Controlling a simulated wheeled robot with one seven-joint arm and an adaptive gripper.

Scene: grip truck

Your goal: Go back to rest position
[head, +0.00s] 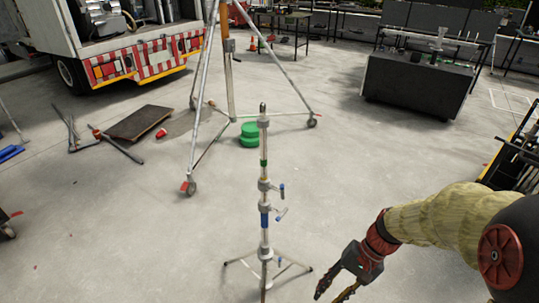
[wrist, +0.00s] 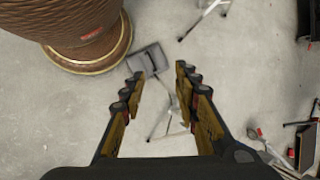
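My gripper (head: 338,290) is at the lower right in the head view, low and partly cut by the bottom edge. My arm reaches in from the right edge with a yellowish sleeve. In the wrist view my gripper (wrist: 160,85) has its two fingers apart, with nothing held between them. The floor and a grey flat piece on thin legs (wrist: 148,60) show beyond the fingers, apart from them. A light stand (head: 264,200) with blue and green bands stands upright left of my gripper in the head view.
A large tripod (head: 230,80) stands behind the light stand, near green discs (head: 250,135). A truck (head: 130,50) is at the upper left. A dark cart (head: 420,80) is at the upper right. A brown ribbed round object (wrist: 85,30) fills the wrist view's upper left. Floor between is open.

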